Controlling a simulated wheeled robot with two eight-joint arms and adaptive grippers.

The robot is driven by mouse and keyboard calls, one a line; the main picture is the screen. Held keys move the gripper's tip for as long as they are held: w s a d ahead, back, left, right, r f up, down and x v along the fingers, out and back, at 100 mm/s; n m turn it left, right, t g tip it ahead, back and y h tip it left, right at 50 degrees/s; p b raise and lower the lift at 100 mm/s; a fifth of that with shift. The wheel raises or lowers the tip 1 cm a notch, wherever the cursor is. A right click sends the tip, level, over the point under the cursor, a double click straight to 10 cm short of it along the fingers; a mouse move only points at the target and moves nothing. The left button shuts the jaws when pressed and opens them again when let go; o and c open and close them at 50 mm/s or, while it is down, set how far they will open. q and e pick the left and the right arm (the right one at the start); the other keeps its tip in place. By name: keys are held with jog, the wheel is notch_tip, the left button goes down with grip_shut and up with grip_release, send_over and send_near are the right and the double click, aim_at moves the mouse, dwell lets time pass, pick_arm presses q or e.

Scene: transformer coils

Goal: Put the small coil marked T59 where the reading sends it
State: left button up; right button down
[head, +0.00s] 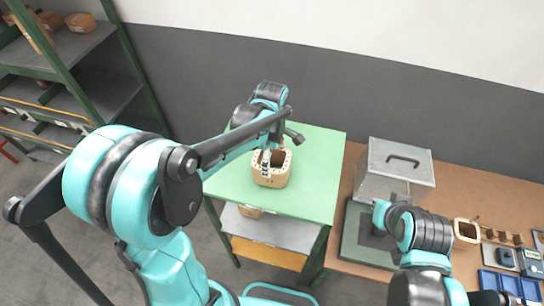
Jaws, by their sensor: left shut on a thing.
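A small tan coil (272,176), squarish with an open middle and dark dots around its rim, is at the green table top (318,160). My left gripper (267,160) reaches down to it from above and is shut on its wall at the left side. I cannot tell whether the coil touches the table. No T59 marking is legible. A similar tan coil (467,233) stands on the brown bench at the right. My right arm is over that bench, but its gripper fingers do not show.
A grey metal box with a handle (393,170) stands on the brown bench (476,183), behind a dark green pad (357,242). Meters (507,257) and blue trays (500,284) lie at the far right. Another tan part (251,211) sits on the table's lower shelf. Shelving (75,50) stands at left.

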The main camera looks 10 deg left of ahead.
pick_arm(q)
jog(key=shift+f, duration=0.2)
jog(key=o, duration=1.5)
jog(key=shift+r, duration=0.15)
jog(key=shift+r, duration=0.3)
notch_tip(320, 180, up, 11)
jog(key=s+a+f+m+t, duration=0.1)
jog(key=s+m+t, duration=0.1)
jog(key=s+m, duration=0.2)
jog(key=s+a+f+m+t, duration=0.1)
jog(key=s+a+m+t, duration=0.1)
jog(key=s+m, duration=0.2)
jog(key=s+a+f+m+t, duration=0.2)
jog(key=s+m+t, duration=0.1)
jog(key=m, duration=0.6)
jog(key=shift+s+a+m, duration=0.15)
jog(key=shift+s+m, duration=0.15)
jog(key=shift+s, duration=0.6)
